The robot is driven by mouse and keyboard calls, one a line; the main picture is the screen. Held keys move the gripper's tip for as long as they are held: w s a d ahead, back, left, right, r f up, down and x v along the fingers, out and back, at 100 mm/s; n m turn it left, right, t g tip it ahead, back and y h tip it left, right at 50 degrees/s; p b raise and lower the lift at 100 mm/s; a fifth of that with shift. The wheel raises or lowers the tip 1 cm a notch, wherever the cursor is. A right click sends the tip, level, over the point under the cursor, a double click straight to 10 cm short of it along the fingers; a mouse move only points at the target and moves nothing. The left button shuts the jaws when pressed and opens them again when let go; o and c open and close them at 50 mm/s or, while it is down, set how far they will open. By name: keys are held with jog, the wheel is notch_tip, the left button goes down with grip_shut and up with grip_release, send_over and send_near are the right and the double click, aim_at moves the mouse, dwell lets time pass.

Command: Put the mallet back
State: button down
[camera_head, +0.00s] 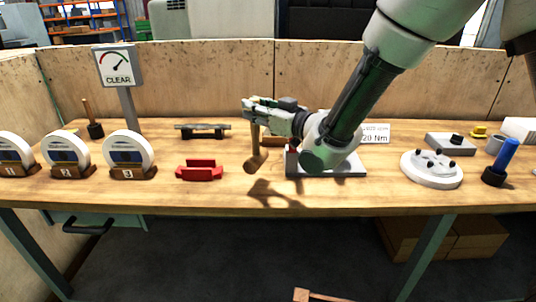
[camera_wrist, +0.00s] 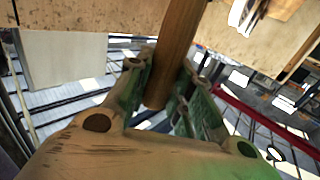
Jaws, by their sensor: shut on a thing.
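The wooden mallet (camera_head: 256,161) hangs head down from my gripper (camera_head: 252,108) in the head view, over the middle of the bench. My gripper is shut on its handle, and the handle's brown shaft (camera_wrist: 174,45) also shows between the fingers in the wrist view (camera_wrist: 165,85). The mallet's shadow falls on the bench in front of it, apart from the head, so the mallet looks raised off the wood. A mallet holder cannot be told for certain in these views.
A red cradle (camera_head: 200,172) lies left of the mallet, with a dark rest holding a bar (camera_head: 203,131) behind it. A grey plate (camera_head: 342,172) is close on the right. Three numbered wheels on stands and a CLEAR sign (camera_head: 118,67) fill the left. A round fixture (camera_head: 431,169) stands right.

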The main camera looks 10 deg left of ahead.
aim_at(259, 133)
jog(key=shift+f, duration=3.35)
jog(key=c, duration=1.3)
grip_release()
jog(key=shift+o, duration=0.2)
